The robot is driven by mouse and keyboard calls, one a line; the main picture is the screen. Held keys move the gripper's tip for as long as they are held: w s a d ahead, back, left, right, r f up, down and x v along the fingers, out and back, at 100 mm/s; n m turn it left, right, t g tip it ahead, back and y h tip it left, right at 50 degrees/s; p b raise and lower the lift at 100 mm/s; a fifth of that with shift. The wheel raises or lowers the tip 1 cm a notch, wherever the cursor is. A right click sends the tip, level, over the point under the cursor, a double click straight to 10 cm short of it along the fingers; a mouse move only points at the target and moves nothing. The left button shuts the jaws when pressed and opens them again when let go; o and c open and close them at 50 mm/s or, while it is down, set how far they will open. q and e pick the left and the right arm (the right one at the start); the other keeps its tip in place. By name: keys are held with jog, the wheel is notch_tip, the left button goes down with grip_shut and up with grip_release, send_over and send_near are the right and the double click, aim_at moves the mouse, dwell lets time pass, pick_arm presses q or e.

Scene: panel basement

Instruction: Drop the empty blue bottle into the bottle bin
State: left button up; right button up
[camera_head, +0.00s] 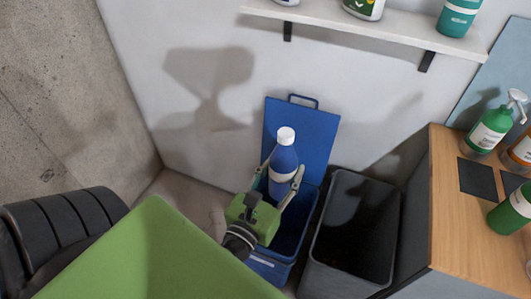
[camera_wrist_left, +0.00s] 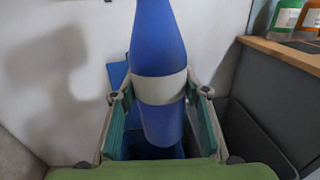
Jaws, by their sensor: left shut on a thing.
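The blue bottle (camera_head: 284,161) has a white cap and a pale label band, and it stands upright over the blue bin (camera_head: 309,222). The bin's blue lid (camera_head: 300,136) is open and leans back against the wall. My left gripper (camera_head: 281,185) is shut on the bottle, with one finger on each side. In the left wrist view the bottle (camera_wrist_left: 158,50) fills the middle, between the fingers of the gripper (camera_wrist_left: 160,98). Part of the bin's opening is hidden behind the gripper and bottle. My right gripper is not in view.
A dark grey open bin (camera_head: 394,225) stands right beside the blue bin. A wooden counter (camera_head: 455,235) with spray bottles (camera_head: 492,128) is at the right. A white shelf (camera_head: 385,27) with containers is above.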

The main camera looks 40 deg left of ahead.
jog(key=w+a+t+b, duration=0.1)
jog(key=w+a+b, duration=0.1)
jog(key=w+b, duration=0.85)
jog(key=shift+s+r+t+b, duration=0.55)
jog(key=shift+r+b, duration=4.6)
jog(key=shift+b, duration=1.35)
pick_arm(q)
jog(key=w+a+f+n+y+b, duration=0.1)
jog(key=w+a+f+y, duration=0.1)
jog(key=f, duration=1)
jog(key=w+a+f+n+g+y+b, duration=0.1)
jog(key=w+a+f, duration=0.3)
jog(key=f, duration=0.9)
jog(key=w+a+f+n+g+y+b, duration=0.1)
jog(key=w+a+f+y+b, duration=0.1)
jog(key=f, duration=1)
jog(key=shift+w+a+f+n+y, duration=0.2)
jog(key=shift+w+a+n+y, duration=0.25)
jog(key=shift+w, duration=0.45)
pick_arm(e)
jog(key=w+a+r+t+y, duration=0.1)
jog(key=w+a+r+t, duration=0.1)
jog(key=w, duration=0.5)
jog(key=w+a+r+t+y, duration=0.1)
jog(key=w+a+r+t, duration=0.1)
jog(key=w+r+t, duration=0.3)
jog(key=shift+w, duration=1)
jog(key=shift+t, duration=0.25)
